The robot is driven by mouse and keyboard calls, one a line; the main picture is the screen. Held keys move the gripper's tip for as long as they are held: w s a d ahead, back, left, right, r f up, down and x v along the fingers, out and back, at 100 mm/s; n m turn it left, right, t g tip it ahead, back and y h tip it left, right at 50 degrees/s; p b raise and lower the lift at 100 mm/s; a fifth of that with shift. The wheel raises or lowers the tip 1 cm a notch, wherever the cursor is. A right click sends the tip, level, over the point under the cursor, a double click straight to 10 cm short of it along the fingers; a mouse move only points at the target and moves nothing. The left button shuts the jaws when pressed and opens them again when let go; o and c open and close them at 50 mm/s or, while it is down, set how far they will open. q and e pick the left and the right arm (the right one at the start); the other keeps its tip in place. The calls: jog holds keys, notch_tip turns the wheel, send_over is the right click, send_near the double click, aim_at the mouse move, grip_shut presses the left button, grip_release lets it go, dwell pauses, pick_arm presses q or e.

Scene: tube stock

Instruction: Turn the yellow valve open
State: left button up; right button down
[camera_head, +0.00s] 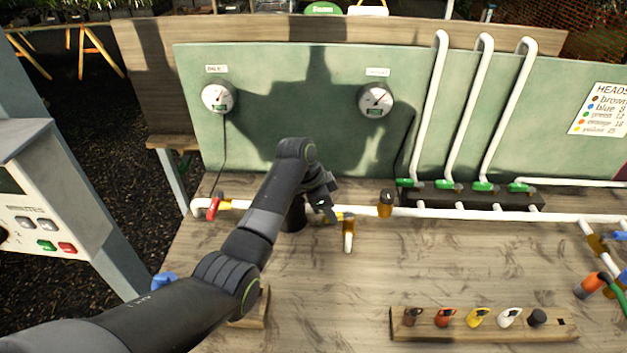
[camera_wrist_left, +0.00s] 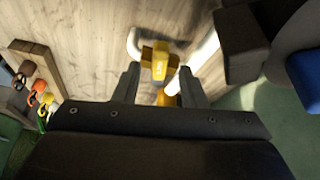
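The yellow valve (camera_head: 345,216) sits on the white pipe (camera_head: 450,213) at the middle of the bench, by a brass-coloured fitting with a short white pipe end below it. My left gripper (camera_head: 328,207) is at the valve, coming in from the left and partly covering it. In the left wrist view the yellow handle (camera_wrist_left: 160,60) lies between the fingertips of my left gripper (camera_wrist_left: 159,72). The fingers are apart, with gaps visible on both sides of the handle. My right gripper is in neither view.
A red valve (camera_head: 213,207) is on the pipe to the left. Two gauges (camera_head: 218,97) (camera_head: 376,100) hang on the green backboard. A dark manifold (camera_head: 470,195) with green handles stands right. A wooden rack (camera_head: 480,333) of coloured heads lies in front. Bare bench lies between.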

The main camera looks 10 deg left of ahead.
pick_arm(q)
jog(key=v, duration=1.6)
jog(key=shift+d+f, duration=0.1)
jog(key=shift+d, duration=0.05)
